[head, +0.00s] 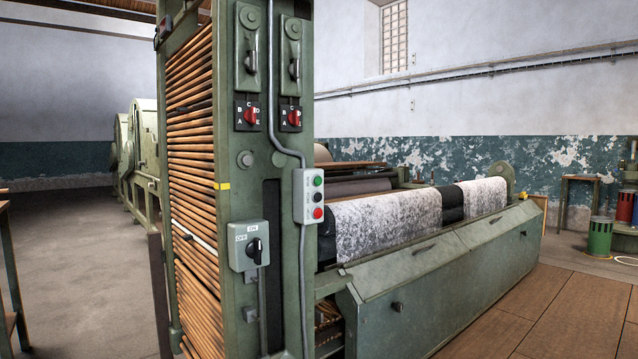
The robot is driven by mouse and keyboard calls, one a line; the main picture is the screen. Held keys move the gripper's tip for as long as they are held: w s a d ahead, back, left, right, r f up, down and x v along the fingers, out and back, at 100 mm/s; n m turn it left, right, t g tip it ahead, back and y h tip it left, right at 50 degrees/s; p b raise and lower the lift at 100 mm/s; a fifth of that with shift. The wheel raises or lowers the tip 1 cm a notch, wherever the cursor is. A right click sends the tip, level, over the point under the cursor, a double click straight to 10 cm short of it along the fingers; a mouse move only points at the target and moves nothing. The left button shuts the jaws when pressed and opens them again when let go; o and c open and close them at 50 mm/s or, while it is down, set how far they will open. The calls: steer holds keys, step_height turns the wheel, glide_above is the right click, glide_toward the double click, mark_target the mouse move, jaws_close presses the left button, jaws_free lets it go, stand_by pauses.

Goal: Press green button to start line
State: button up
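The green button (318,181) is the top one on a small light-grey control box (308,196) fixed to the machine's green upright. A dark button (318,197) sits below it, and a red button (318,213) is at the bottom. A grey conduit runs into the box from above and out below. Nothing covers the buttons. My gripper and arm do not show in this head view.
A grey ON/OFF switch box (248,246) is left of the buttons, with two red rotary switches (250,116) higher up. A long green machine (440,280) with speckled rolls extends right. Open floor (80,270) lies left; wooden boards (540,310) lie right.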

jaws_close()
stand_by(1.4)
